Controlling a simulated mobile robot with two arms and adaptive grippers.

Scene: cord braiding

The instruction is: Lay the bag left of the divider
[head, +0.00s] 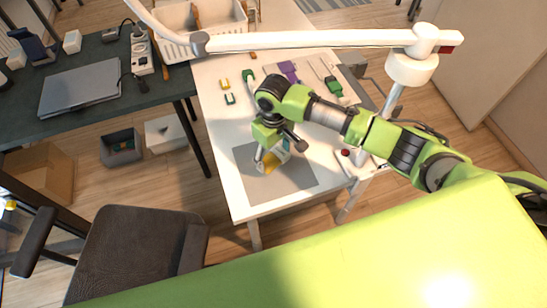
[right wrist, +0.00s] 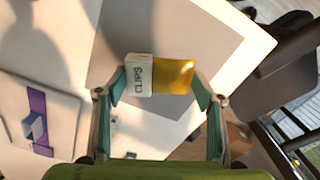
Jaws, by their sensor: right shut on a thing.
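The bag is yellow with a white end marked "CLIPS" and shows in the right wrist view (right wrist: 172,76). In the head view the bag (head: 270,163) is partly hidden by my right gripper (head: 273,154), over the grey mat. In the right wrist view my right gripper (right wrist: 160,80) has its two fingers on opposite ends of the bag, shut on it. A white basket (head: 178,47) stands at the far end of the white table; I cannot clearly make out a divider in it. My left gripper is not in view.
The grey mat (head: 301,188) lies on the white table (head: 217,139). Green and yellow clips lie farther back, and a board with a purple piece (head: 289,71) and a green tool lies to the right. A white lamp arm (head: 310,40) spans the table in front of the basket.

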